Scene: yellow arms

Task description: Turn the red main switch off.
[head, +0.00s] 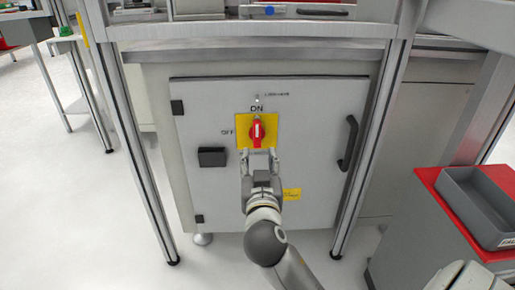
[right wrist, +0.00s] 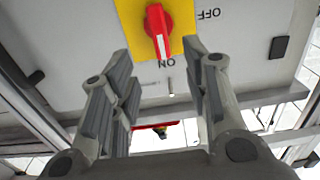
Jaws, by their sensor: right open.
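The red main switch (head: 257,133) sits on a yellow plate (head: 241,122) on the grey cabinet door. Its handle is upright, with its white mark toward the ON label above; OFF is printed to its left. My right gripper (head: 261,155) is open and empty just below the switch, its two fingers pointing up at it. In the right wrist view, which shows the scene upside down, the switch (right wrist: 158,28) lies beyond and between the open fingertips (right wrist: 157,55), apart from both.
The cabinet door (head: 315,130) has a black handle (head: 348,143) at right and a black box (head: 212,157) left of my gripper. Metal frame posts (head: 136,140) flank the cabinet. A grey tray (head: 470,200) lies on a red-topped unit at right. Open floor lies at left.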

